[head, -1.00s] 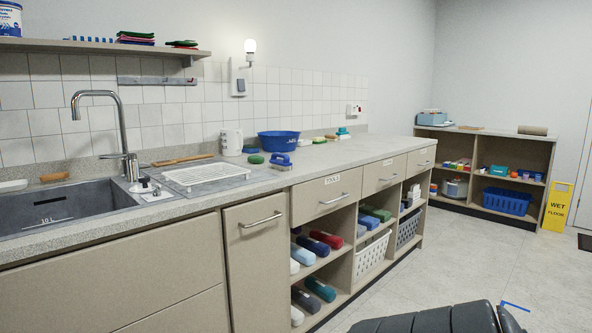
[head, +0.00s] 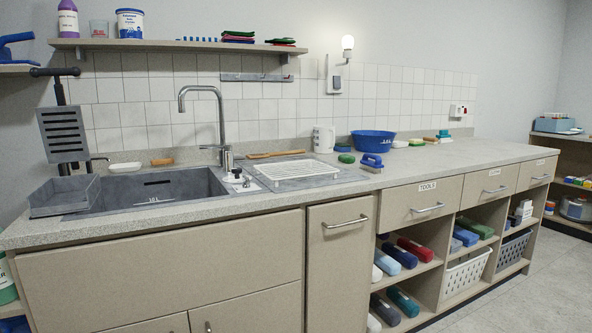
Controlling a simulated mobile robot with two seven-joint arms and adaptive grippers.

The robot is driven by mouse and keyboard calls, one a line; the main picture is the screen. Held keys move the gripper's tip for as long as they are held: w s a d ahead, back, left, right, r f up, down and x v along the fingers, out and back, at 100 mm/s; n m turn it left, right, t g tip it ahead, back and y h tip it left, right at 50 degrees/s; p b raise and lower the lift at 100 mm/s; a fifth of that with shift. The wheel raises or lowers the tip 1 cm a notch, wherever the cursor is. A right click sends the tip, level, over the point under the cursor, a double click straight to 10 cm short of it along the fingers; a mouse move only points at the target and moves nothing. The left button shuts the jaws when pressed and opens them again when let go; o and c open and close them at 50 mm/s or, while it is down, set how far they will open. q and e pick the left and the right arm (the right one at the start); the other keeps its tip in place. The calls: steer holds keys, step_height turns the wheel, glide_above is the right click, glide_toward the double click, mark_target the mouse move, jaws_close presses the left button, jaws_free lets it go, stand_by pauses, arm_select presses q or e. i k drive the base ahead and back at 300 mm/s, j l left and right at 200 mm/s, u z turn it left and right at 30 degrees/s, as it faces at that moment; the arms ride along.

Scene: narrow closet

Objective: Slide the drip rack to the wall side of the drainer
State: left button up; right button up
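The white drip rack (head: 293,170) lies flat on the grey drainer (head: 345,178) to the right of the sink. The rack is a low wire-like tray, and a strip of bare drainer shows at its right. A brown wooden-handled item (head: 275,154) lies behind the rack, near the tiled wall. The grey sink basin (head: 150,192) is left of the rack, with the tap (head: 222,120) between them at the back. Neither of my grippers is in view, and nothing touches the rack.
A small dispenser-like fitting (head: 237,177) stands at the rack's left. A green sponge (head: 346,158), blue brush (head: 371,160), white jug (head: 324,138) and blue basin (head: 373,143) stand right of it. A grey tray (head: 65,196) sits at the sink's left. The right counter is mostly clear.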

mark_target(309, 162)
steer(key=i+l, duration=0.35)
steer(key=i+l+u, duration=0.15)
steer(key=i+l, duration=0.5)
steer(key=l, duration=0.25)
steer(key=i+l+u, duration=0.1)
steer(key=i+l, duration=0.25)
steer(key=l, duration=0.1)
